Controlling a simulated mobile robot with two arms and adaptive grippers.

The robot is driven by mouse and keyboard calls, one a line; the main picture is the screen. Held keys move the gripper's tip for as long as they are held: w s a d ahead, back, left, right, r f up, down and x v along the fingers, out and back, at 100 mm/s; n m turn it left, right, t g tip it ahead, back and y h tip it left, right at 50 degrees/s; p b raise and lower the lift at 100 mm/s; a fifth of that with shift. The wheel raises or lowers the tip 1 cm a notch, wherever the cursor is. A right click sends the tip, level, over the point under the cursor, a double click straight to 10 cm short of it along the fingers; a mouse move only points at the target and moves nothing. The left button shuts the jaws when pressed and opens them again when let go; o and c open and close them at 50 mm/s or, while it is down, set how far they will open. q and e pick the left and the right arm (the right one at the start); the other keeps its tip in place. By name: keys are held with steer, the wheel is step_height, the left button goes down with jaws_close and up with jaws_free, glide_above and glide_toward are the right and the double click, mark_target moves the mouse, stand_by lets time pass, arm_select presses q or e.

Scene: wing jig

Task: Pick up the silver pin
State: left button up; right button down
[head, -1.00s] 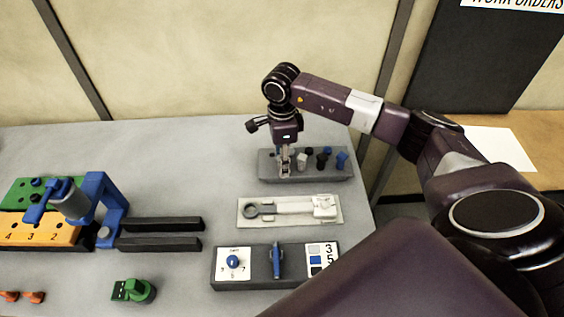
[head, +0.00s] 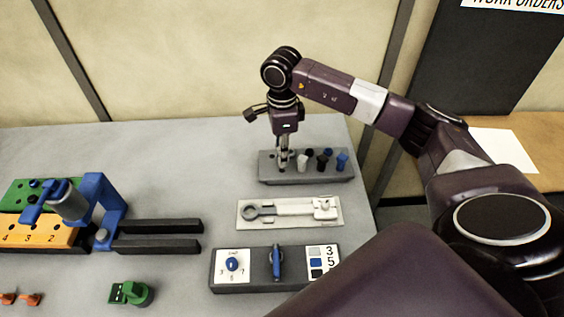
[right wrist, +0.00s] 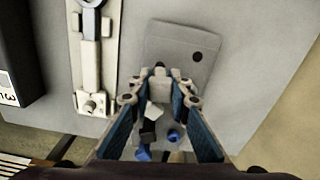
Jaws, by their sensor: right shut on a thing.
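My right gripper (head: 284,160) points down at the left end of the grey pin rack (head: 305,179). It is shut on a pin there, which I take to be the silver pin; the fingers hide most of it in the head view. In the right wrist view the fingertips (right wrist: 159,74) close around a small grey pin top (right wrist: 159,71) over the rack (right wrist: 178,42). I cannot tell whether the pin is still seated. A white pin (head: 303,162), a black pin (head: 322,161) and a blue pin (head: 342,160) stand to the right. My left gripper is not in view.
A pale plate with a wrench-like tool (head: 285,208) lies in front of the rack. Nearer is a dark panel with a blue knob and lever (head: 250,283). A blue clamp jig (head: 105,200) stands at the left. Free table lies left of the rack.

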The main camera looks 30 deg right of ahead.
step_height(320, 180, up, 10)
steer(key=shift+r+b, duration=0.2)
steer(key=shift+b, duration=0.95)
step_height(320, 180, up, 6)
steer(key=shift+p, duration=0.35)
